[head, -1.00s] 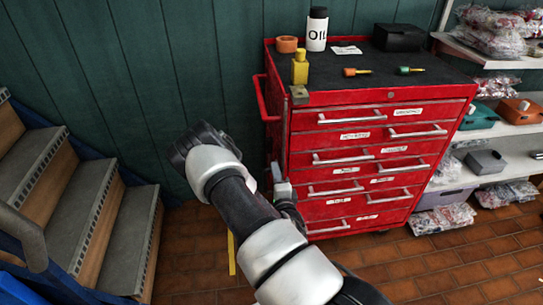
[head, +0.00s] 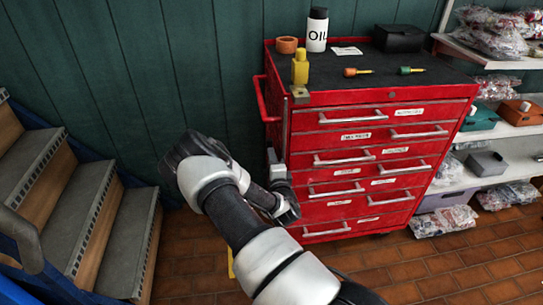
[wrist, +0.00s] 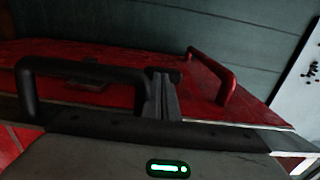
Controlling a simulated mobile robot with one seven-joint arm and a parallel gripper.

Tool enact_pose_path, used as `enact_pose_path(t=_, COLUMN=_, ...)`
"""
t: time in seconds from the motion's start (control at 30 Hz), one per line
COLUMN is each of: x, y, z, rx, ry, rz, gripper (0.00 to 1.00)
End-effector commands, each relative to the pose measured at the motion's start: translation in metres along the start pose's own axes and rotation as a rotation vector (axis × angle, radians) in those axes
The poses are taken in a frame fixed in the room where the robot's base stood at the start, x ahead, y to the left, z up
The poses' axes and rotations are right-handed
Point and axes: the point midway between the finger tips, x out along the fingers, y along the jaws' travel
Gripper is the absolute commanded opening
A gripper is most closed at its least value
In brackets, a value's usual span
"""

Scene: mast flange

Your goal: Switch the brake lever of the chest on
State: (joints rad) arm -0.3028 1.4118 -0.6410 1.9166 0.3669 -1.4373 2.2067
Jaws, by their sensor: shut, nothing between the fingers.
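The chest is a red tool chest (head: 345,160) with several labelled drawers; its red side also fills the middle of the wrist view (wrist: 120,52). My gripper (head: 272,156) is shut and empty, its fingers pointing up beside the chest's left side, below the red side handle (head: 264,98). In the wrist view the fingers (wrist: 163,92) are together in front of the red panel, and the red handle (wrist: 215,76) is to their right. I cannot make out the brake lever with certainty; a small brownish block (head: 299,92) sits at the chest's top front-left corner. My arm hides the lower-left part of the chest.
A yellow bottle (head: 300,68), oil bottle (head: 317,30), orange ring (head: 287,45), black box (head: 400,38) and two screwdrivers stand or lie on the chest top. Stairs (head: 90,215) are at left, shelves (head: 500,130) at right. Tiled floor is open at the lower right.

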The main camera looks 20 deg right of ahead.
Motion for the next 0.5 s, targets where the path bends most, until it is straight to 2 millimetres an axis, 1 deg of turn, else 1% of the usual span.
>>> enact_pose_path(t=0.1, x=0.002, y=0.007, z=-0.006, rx=0.011, ry=0.016, rz=0.010, gripper=0.00)
enact_pose_path(t=0.2, x=0.006, y=0.008, z=-0.006, rx=0.013, ry=0.018, rz=0.015, gripper=0.00)
enact_pose_path(t=0.5, x=0.018, y=-0.008, z=0.000, rx=0.002, ry=-0.001, rz=-0.007, gripper=0.00)
